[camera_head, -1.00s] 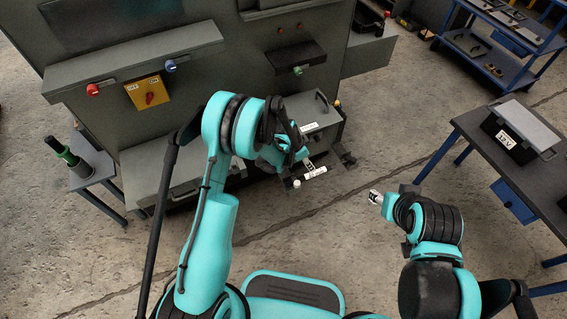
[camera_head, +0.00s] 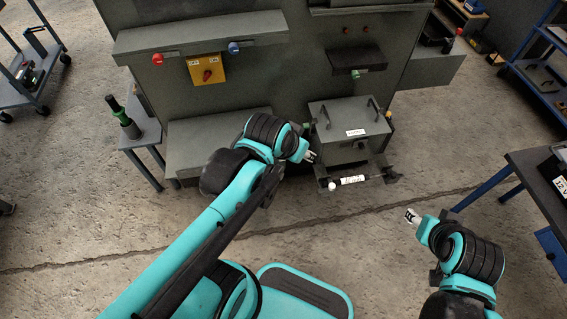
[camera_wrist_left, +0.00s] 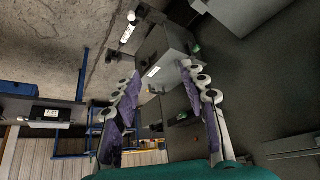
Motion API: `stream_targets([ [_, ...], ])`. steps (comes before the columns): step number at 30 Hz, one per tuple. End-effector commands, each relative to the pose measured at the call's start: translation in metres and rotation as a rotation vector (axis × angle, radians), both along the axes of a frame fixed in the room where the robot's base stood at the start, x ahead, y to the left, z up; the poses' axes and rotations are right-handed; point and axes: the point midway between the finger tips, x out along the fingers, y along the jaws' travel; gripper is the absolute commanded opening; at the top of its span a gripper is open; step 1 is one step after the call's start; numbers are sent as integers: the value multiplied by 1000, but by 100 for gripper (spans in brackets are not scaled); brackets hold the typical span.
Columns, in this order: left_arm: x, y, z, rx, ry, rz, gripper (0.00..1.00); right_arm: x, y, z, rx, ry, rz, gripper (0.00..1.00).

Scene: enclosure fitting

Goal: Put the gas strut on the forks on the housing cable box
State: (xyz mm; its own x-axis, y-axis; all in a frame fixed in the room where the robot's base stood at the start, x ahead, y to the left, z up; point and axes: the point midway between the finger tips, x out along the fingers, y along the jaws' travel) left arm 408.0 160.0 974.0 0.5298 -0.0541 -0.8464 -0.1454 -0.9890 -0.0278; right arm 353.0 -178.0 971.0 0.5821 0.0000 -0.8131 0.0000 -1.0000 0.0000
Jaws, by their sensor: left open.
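The housing cable box (camera_head: 330,153) is grey, with a white label and dark handles, and stands at the foot of the grey cabinet. The gas strut (camera_head: 352,180), dark with a white label and a pale round end, lies across dark brackets at its front. I cannot tell whether its ends are seated on the forks. My left gripper (camera_head: 311,157) is open and empty, left of the strut and apart from it. The left wrist view shows the spread fingers (camera_wrist_left: 164,88), with the box (camera_wrist_left: 160,62) and strut (camera_wrist_left: 128,32) beyond. My right gripper (camera_head: 411,216) is over the floor at right; its finger gap is unclear.
A small side table (camera_head: 142,136) with a green and black tool stands at the left. A dark workbench (camera_head: 535,172) is at the right and a blue cart (camera_head: 540,85) at the back right.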

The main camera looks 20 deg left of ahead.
Motion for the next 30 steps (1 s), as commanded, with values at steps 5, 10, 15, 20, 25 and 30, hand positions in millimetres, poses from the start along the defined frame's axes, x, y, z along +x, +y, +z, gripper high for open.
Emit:
stream_targets([
  [5,-41,13,-1,-22,-41,102,43,0,0,0,0,0,0,46],
  [10,-55,18,-3,-31,-57,143,43,0,0,0,0,0,0,46],
  [15,-56,19,-3,-33,-59,147,43,0,0,0,0,0,0,46],
  [20,-56,19,-3,-32,-59,147,43,0,0,0,0,0,0,46],
  [25,-56,18,-3,-32,-58,146,43,0,0,0,0,0,0,46],
  [30,-56,18,-3,-33,-58,145,43,0,0,0,0,0,0,46],
])
